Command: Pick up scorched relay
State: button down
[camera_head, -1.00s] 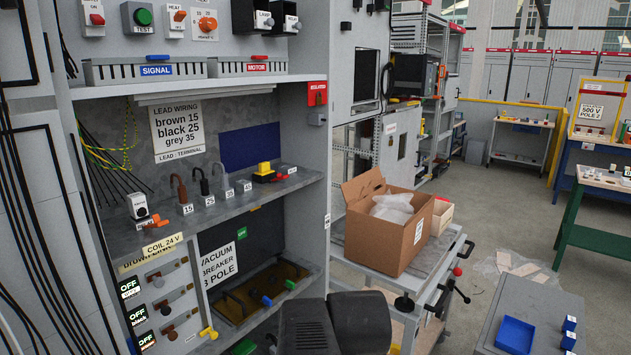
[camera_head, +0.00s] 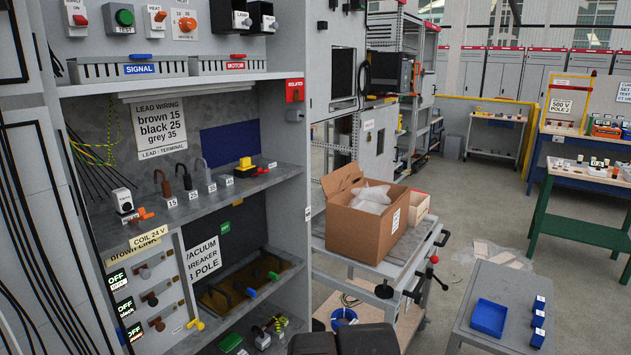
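I cannot make out scorching on any part from here. Several small blue blocks with white labels (camera_head: 538,322) stand in a row at the right of the grey work surface (camera_head: 465,347) at the lower right. An open blue tray (camera_head: 488,317) lies beside them and looks empty. A small white labelled device (camera_head: 122,200) stands on the cabinet shelf at the left; I cannot tell whether it is a relay. Two dark grey rounded blocks at the bottom edge seem to be part of my arm. My gripper's fingertips are not visible.
The open cabinet (camera_head: 235,188) fills the left. A cardboard box (camera_head: 359,228) with white wrapping stands on a trolley (camera_head: 392,268) in the centre. A green-legged table (camera_head: 590,177) with small parts stands at the right.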

aim_at(124, 204)
jog(key=u, duration=1.25)
jog(key=i, duration=0.1)
jog(key=z, duration=0.05)
